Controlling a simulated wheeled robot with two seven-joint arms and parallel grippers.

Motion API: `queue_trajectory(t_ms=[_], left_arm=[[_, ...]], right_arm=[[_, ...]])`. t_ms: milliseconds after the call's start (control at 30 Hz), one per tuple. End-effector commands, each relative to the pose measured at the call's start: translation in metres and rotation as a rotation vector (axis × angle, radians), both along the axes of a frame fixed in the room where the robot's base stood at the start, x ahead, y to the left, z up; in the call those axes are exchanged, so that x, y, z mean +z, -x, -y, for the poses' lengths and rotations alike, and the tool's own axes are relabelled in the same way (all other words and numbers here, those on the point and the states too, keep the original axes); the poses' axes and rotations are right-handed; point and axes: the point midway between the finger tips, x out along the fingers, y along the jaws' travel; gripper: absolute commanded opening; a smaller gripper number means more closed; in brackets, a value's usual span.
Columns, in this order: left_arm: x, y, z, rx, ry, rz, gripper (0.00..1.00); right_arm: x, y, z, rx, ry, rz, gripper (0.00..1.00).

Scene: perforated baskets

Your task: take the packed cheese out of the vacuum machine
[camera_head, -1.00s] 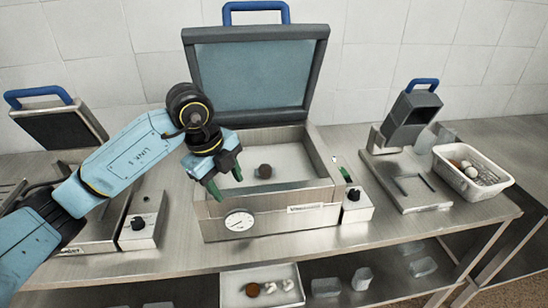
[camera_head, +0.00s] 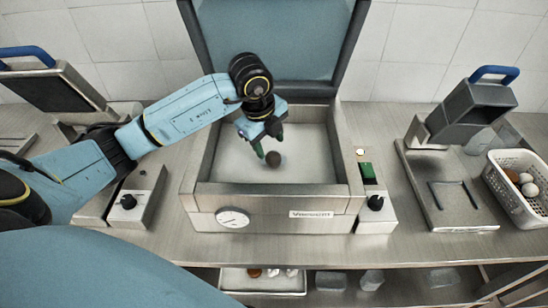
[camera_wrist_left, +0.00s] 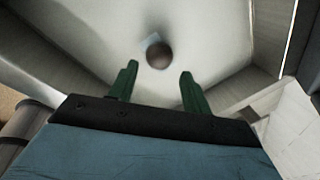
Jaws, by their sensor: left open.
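The vacuum machine (camera_head: 270,208) stands in the middle of the table with its lid (camera_head: 275,45) raised. The packed cheese, a small brown round piece (camera_head: 273,159), lies on the light chamber floor; a pale bit of wrapping shows beside it in the left wrist view, where the cheese (camera_wrist_left: 159,55) sits ahead of the fingertips. My left gripper (camera_head: 265,143) reaches into the chamber from the left, pointing down. Its green fingers (camera_wrist_left: 156,78) are open and empty, with the cheese just beyond the gap between them. My right gripper is not in view.
The chamber walls surround the left gripper. A control box with a knob (camera_head: 376,203) stands right of the machine. Further right are a grey device (camera_head: 470,110) and a white perforated basket (camera_head: 520,196) holding round items. A tray (camera_head: 262,283) sits on the shelf below.

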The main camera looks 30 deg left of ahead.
Motion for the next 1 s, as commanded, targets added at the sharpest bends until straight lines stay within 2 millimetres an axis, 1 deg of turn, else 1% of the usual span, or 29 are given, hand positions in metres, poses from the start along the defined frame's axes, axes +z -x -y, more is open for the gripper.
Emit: queue_trajectory(t_ms=[133, 200, 267, 400, 500, 733, 767, 1000], left_arm=[[-0.01, -0.001, 0.0, -0.001, 0.001, -0.003, 0.49], [-0.018, -0.002, 0.0, -0.001, 0.001, -0.005, 0.49], [-0.027, -0.004, -0.001, 0.001, 0.001, -0.006, 0.49], [-0.047, -0.009, 0.0, -0.001, 0.002, -0.004, 0.49], [-0.055, -0.01, 0.0, -0.001, 0.0, -0.002, 0.49], [-0.056, -0.011, 0.0, -0.002, 0.0, 0.0, 0.49], [-0.056, -0.011, 0.0, -0.002, 0.0, 0.0, 0.47], [-0.056, -0.011, 0.0, -0.002, -0.001, -0.001, 0.16]], right_arm=[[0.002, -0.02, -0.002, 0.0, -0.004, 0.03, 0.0], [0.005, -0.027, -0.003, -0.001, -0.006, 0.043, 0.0], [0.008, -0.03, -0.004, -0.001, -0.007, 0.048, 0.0], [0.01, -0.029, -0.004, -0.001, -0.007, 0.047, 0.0], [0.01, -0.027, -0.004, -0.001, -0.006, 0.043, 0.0], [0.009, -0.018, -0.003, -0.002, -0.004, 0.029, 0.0], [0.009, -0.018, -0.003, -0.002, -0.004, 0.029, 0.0], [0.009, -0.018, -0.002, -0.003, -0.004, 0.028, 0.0]])
